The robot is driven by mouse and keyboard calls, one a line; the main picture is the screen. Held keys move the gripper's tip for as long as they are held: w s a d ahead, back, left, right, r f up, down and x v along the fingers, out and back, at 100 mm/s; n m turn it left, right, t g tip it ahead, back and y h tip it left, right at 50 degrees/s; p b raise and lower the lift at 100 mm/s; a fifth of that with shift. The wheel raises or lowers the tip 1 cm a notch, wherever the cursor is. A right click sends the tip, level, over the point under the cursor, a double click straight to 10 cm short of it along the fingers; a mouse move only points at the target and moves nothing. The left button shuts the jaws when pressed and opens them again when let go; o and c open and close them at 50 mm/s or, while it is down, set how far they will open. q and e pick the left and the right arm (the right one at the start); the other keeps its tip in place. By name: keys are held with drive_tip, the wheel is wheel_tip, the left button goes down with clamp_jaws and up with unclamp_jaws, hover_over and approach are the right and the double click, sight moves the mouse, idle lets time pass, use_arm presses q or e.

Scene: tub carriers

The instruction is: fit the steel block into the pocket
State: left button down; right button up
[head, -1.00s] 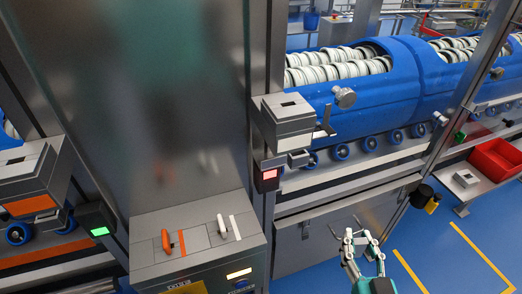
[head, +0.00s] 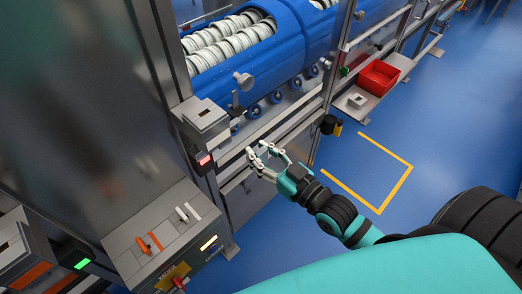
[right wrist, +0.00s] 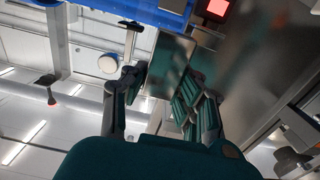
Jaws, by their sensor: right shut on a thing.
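My right gripper (head: 260,152) is in front of the steel machine frame, below and right of a grey box (head: 203,122) with a dark rectangular opening in its top, which looks like the pocket. In the right wrist view my right gripper (right wrist: 165,82) is shut on a plain grey steel block (right wrist: 169,62), with a finger on each side. The block cannot be made out clearly in the head view. A similar grey box (head: 14,262) with a dark opening stands at the far left. My left gripper is not in view.
A control panel (head: 140,232) with orange and white levers stands at lower left. A small red light (head: 204,160) sits under the grey box. Blue tub carriers (head: 250,65) with white rings stand behind. A red bin (head: 378,75) sits on a side bench.

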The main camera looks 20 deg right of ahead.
sight(259, 151)
drive_tip(key=shift+r+p, duration=0.1)
drive_tip(key=shift+p, duration=0.2)
drive_tip(key=shift+x, duration=7.9)
drive_tip(key=shift+w+f, duration=0.1)
drive_tip(key=shift+f, duration=0.1)
drive_tip(key=shift+p, duration=0.65)
drive_tip(key=shift+f+b, duration=1.45)
drive_tip(key=shift+f, duration=0.65)
